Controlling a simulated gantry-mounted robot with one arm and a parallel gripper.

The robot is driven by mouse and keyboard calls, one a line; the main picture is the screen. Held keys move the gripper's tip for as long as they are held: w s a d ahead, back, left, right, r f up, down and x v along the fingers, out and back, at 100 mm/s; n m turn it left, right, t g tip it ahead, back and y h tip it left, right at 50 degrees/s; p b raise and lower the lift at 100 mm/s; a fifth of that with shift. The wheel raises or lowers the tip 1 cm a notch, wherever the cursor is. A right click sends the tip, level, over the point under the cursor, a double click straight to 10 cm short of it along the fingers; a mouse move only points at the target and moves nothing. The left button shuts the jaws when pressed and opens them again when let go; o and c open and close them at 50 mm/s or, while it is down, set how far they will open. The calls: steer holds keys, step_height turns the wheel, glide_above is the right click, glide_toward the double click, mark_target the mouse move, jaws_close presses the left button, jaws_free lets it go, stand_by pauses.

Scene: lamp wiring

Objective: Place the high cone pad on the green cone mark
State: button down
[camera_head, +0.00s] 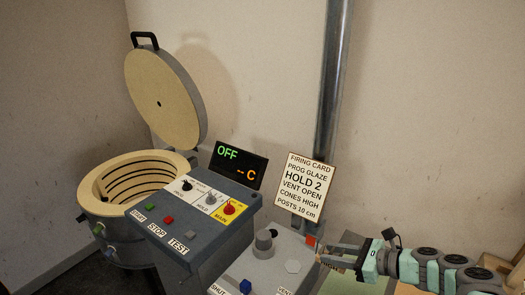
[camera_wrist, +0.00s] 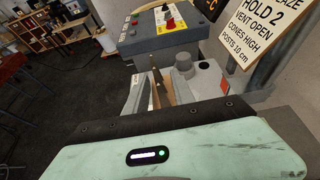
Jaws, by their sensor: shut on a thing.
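My gripper (camera_head: 328,254) reaches in from the right, low over the grey panel beside the kiln controls. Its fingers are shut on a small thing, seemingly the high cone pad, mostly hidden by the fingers. In the wrist view the fingers of my gripper (camera_wrist: 156,85) point away from the camera, with a narrow tan strip between them. A pale green board (camera_head: 345,285) lies below the gripper. I cannot make out the green cone mark in either view.
The round kiln (camera_head: 125,215) stands open at left, beside the control box (camera_head: 195,225). A firing card (camera_head: 306,186) and a metal pole (camera_head: 333,80) stand behind.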

steer(key=shift+m+t+h, duration=0.5)
steer(key=shift+m+t, duration=0.1)
steer(key=shift+m, duration=0.1)
steer(key=w+r, duration=0.1)
steer(key=w, duration=0.1)
steer(key=w+d+r, duration=0.1)
steer(key=shift+w+r, duration=0.35)
steer(key=s+a+f+n+g+y, duration=0.1)
steer(key=s+a+f, duration=0.2)
steer(key=s+a, duration=0.65)
steer(key=s+a+f+n+g, duration=0.1)
steer(key=s+a+f, duration=0.2)
steer(key=s+a, duration=0.7)
steer(key=w+a+r+m+t+h+p, duration=0.1)
steer(key=r+m+t+h+p, duration=0.1)
steer(key=r+p, duration=0.7)
steer(key=w+a+r+m+t+h+p, duration=0.1)
steer(key=w+r+m+t+h+p, duration=0.1)
steer(key=r+p, duration=0.7)
steer(key=m+p, duration=0.1)
steer(key=p, duration=0.7)
steer(key=shift+w+a+r+m+t, duration=0.2)
steer(key=shift+m+t, duration=0.1)
steer(key=shift+m, duration=0.1)
